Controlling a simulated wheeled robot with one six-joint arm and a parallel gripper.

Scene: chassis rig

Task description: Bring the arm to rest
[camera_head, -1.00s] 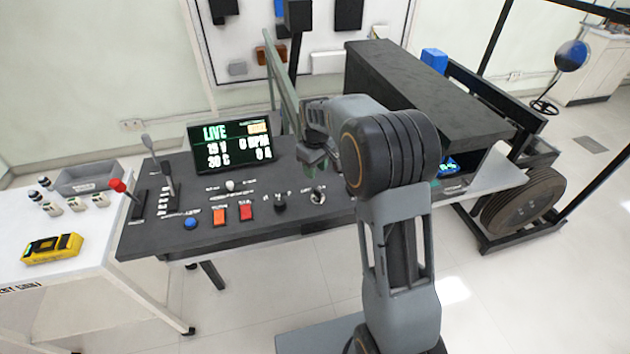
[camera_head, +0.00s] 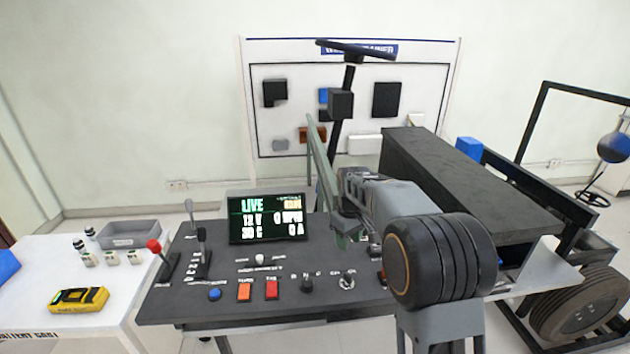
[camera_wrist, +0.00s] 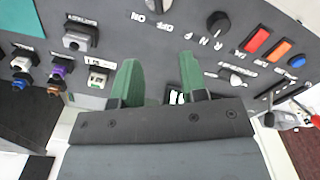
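My arm (camera_head: 440,258) rises from the bottom of the head view and reaches forward over the dark control console (camera_head: 200,308). My gripper (camera_wrist: 160,72) shows two green fingers in the wrist view, spread apart with nothing held between them. They point over the console face, near the rotary knob and the ON/OFF label. In the head view the gripper is small and partly hidden by my own arm, to the right of the lit display (camera_head: 268,218).
The console carries levers, an orange button (camera_head: 244,291), a red button (camera_head: 272,290) and a black knob (camera_head: 307,285). A white table with a yellow meter (camera_head: 80,299) stands left. A long black box (camera_head: 465,180) and a wheeled frame stand right. A thin post rises behind the console.

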